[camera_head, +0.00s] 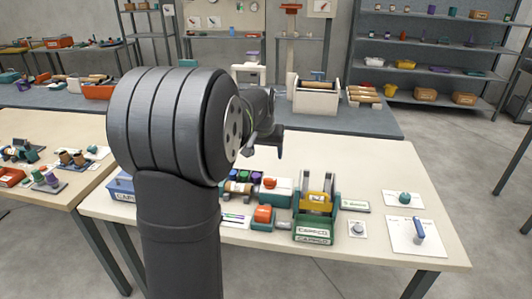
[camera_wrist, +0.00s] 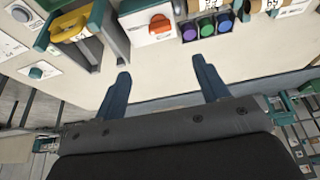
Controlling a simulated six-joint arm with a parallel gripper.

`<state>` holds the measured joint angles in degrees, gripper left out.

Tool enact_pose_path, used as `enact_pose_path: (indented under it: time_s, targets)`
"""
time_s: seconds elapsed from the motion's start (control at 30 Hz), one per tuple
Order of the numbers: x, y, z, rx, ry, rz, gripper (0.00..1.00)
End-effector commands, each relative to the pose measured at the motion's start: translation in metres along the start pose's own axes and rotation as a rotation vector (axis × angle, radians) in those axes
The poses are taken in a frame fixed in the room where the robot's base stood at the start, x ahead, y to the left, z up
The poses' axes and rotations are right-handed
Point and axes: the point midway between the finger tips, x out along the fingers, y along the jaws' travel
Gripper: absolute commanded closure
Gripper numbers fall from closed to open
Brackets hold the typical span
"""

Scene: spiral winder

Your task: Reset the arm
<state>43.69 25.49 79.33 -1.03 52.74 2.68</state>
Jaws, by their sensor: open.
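My gripper (camera_wrist: 164,72) is open and empty in the wrist view. Its two dark blue fingers are wide apart above the pale tabletop. In the head view my gripper (camera_head: 272,143) is small and partly hidden by my own arm, above the back part of the near table. The green winding machine with its yellow part (camera_head: 316,201) stands on the table in front. The yellow part (camera_wrist: 70,27) also shows at the upper left of the wrist view. Nothing touches the fingers.
A white box with a red knob (camera_wrist: 158,25) and purple, green and blue spools (camera_wrist: 207,27) lie beyond the fingers. A white card with a blue handle (camera_head: 419,233) is at the table's right. A second work table (camera_head: 378,123) stands behind. The near table's (camera_head: 375,160) back right is clear.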

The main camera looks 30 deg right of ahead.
Motion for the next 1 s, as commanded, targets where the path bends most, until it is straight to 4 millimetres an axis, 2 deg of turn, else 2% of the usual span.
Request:
enact_pose_path:
  time_s: [0.27,1.0]
  targets:
    - [0.010,0.000,0.000,0.000,-0.001,0.000,0.33]
    - [0.147,0.000,0.000,-0.001,-0.002,0.000,0.33]
